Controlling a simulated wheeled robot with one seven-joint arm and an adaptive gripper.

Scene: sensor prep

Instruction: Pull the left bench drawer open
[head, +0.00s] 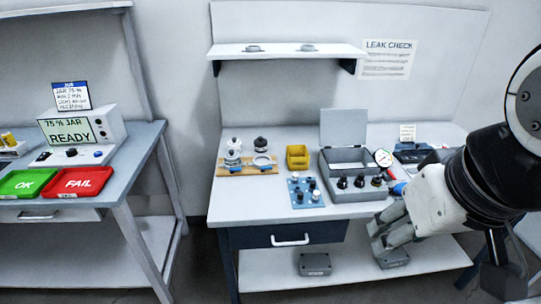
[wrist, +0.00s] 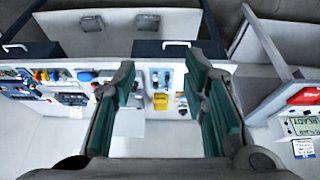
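The middle bench's left drawer has a dark blue front (head: 255,239) with a white bar handle (head: 290,240). It looks shut, under the white bench top. In the wrist view, which is upside down, its handle (wrist: 177,43) shows at the top, beyond the fingertips. Another drawer handle (wrist: 14,47) shows at the far left there. My gripper (head: 385,235) is to the right of the left drawer's handle in the head view, apart from it. In the wrist view, my gripper (wrist: 160,75) has its green-padded fingers wide apart with nothing held between them.
The bench top (head: 240,205) holds a yellow bin (head: 297,157), a blue plate (head: 306,193) and a grey open case (head: 345,160). A grey box (head: 314,264) sits on the lower shelf. A separate bench at left carries a red FAIL tray (head: 80,182).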

